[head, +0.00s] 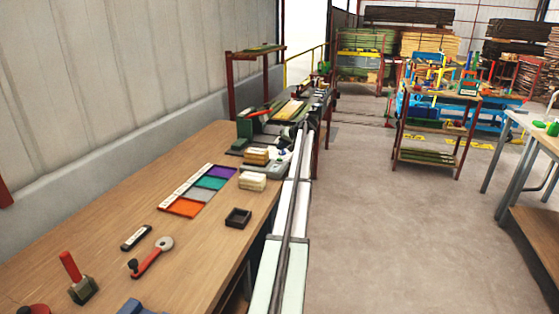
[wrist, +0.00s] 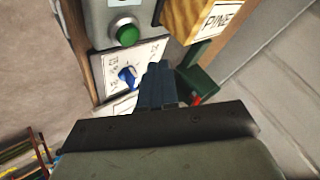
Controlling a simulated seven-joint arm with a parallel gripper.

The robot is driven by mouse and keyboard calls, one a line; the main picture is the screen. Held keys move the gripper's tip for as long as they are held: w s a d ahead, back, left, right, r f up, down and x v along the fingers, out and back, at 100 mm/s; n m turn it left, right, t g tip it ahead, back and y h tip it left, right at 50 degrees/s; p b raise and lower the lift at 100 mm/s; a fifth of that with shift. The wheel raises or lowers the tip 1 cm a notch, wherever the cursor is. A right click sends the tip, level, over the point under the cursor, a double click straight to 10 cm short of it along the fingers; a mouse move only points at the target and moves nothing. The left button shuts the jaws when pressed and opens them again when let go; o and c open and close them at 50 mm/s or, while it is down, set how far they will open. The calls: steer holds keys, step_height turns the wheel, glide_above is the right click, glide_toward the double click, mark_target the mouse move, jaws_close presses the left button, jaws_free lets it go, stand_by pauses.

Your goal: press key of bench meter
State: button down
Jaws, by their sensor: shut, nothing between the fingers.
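In the wrist view a grey device (wrist: 101,12), which looks like the bench meter, shows a round green key (wrist: 125,34) on its face. Below the key is a white dial plate (wrist: 148,53) with a blue knob (wrist: 127,75). My gripper (wrist: 157,72) is shut and empty. Its dark fingertips are right of the knob and below and right of the green key in the picture. I cannot tell whether they touch the device. The gripper's body hides the lower part of the view. I cannot clearly make out the meter or my gripper in the head view.
A wooden block labelled PINE (wrist: 208,17) is close right of the device. The wooden workbench (head: 130,205) holds a coloured tray (head: 181,207), a black box (head: 238,218), a red-handled tool (head: 152,258) and a red-handled stamp (head: 83,289). Open floor (head: 350,220) lies right.

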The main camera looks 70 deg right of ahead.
mark_target(281, 159)
steer(key=shift+f, duration=1.35)
steer(key=shift+f, duration=0.1)
stand_by(1.0)
steer(key=shift+f, duration=0.3)
steer(key=shift+f, duration=0.5)
stand_by(0.8)
steer(key=shift+r, duration=0.9)
steer(key=shift+r, duration=0.1)
steer(key=shift+r, duration=2.45)
